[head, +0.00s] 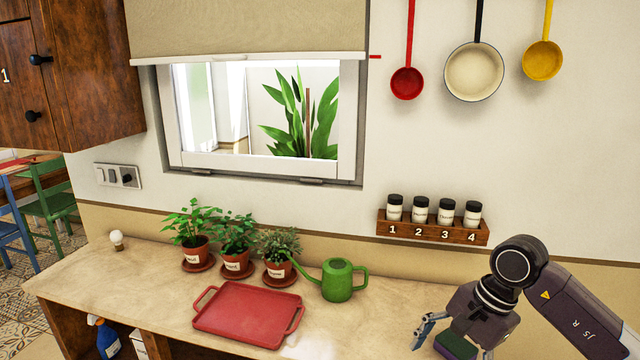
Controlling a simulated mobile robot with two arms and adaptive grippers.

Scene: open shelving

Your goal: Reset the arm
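My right arm comes in from the right, and its gripper (453,350) points down over the front right of the counter. Its left finger is spread outward, with a gap between it and a green and dark block (455,346). The block shows between the fingers at the bottom edge, partly cut off. Whether it lies on the counter or touches the gripper I cannot tell. The right finger is mostly cut off by the frame. My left arm and gripper are not in view.
On the counter (130,279) stand a red tray (248,314), a green watering can (338,280), several potted plants (236,262) and a light bulb (117,240). A spice rack (432,230) is on the wall right of the window. Pans (473,72) hang above.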

